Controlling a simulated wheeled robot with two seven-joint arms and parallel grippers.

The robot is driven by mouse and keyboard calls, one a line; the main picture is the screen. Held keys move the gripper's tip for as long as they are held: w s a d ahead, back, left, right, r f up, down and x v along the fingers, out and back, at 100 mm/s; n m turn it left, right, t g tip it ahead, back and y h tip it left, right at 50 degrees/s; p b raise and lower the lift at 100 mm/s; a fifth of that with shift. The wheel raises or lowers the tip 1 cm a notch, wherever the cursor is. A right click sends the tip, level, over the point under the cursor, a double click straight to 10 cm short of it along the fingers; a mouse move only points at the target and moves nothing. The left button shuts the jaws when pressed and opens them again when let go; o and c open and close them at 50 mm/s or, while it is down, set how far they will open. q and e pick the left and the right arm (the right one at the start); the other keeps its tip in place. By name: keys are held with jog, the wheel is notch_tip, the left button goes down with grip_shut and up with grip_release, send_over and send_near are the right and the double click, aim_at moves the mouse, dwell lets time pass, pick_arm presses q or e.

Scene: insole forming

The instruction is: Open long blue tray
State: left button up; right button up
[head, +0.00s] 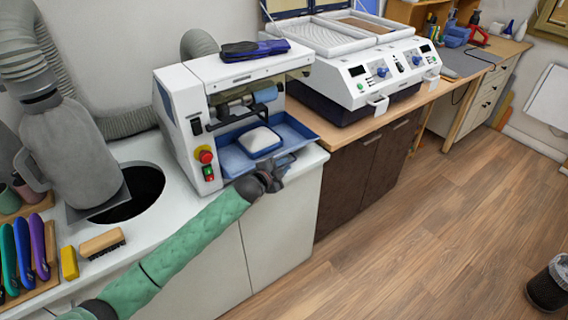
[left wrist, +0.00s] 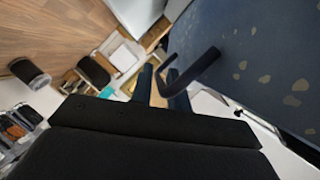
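The long blue tray (head: 232,160) sticks out from the front of the white press machine (head: 178,88). A white pad (head: 260,139) in a small blue holder lies on it. My left gripper (head: 276,174) is low at the tray's front edge, next to its dark handle. In the left wrist view, the worn blue tray surface (left wrist: 262,62) fills the upper right. The black bent handle (left wrist: 202,66) is right at the tips of my left gripper's fingers (left wrist: 162,82). A gap shows between the fingers; whether the handle lies inside it is unclear. My right gripper is not in view.
A blue and black item (head: 254,49) lies on top of the machine. A white two-station machine (head: 365,70) stands to the right. A grey hose and hood (head: 75,150) and a brush (head: 102,243) are on the left. The floor (head: 410,220) in front is clear.

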pick_arm(q)
jog(key=shift+w+d+f, duration=0.15)
jog(key=shift+w, duration=0.15)
grip_shut()
